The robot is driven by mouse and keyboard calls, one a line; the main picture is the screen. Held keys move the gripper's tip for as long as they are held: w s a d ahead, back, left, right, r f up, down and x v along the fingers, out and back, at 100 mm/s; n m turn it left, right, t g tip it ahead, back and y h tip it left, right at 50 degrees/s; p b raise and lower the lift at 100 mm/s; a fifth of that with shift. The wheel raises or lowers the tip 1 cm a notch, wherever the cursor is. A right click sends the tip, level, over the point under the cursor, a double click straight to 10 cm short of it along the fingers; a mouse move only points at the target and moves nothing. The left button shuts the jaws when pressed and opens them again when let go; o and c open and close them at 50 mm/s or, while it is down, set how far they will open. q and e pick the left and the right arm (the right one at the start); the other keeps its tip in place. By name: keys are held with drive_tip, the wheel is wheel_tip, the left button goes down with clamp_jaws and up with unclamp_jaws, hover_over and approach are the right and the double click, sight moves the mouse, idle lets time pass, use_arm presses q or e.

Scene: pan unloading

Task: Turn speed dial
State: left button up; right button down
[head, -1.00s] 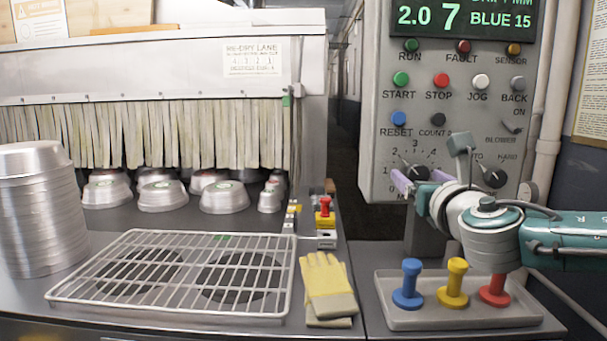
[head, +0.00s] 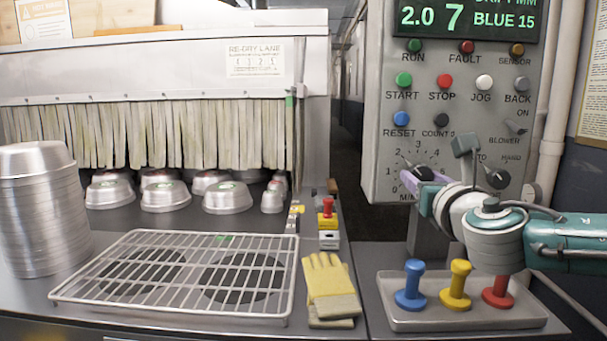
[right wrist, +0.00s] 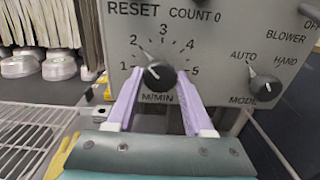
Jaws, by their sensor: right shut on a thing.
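The speed dial is a black knob (right wrist: 158,76) marked M/MIN on the grey control panel, with a scale running up to 5. In the right wrist view its white pointer line aims up and left, close to the 2. In the head view the dial (head: 422,172) is partly covered by my right gripper (head: 413,180). The right gripper's purple fingers (right wrist: 160,73) stand on both sides of the knob and are shut on it. My left gripper is not in view.
A mode knob (right wrist: 264,87) sits just right of the dial. Push buttons and a green display (head: 465,18) are above. Below the arm is a grey tray (head: 440,322) with blue, yellow and red pegs. A wire rack (head: 60,295), gloves (head: 330,285) and stacked pans (head: 35,215) are at left.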

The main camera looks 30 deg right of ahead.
drive_tip(key=m+b, duration=0.1)
drive_tip(key=m, duration=0.3)
drive_tip(key=shift+f+b, duration=0.1)
drive_tip(key=shift+b, duration=0.2)
drive_tip(key=shift+m+b, duration=0.6)
drive_tip(key=shift+m, duration=1.6)
drive_tip(key=shift+c, duration=1.6)
unclamp_jaws()
drive_tip(key=v, duration=1)
drive_tip(key=shift+p, duration=0.3)
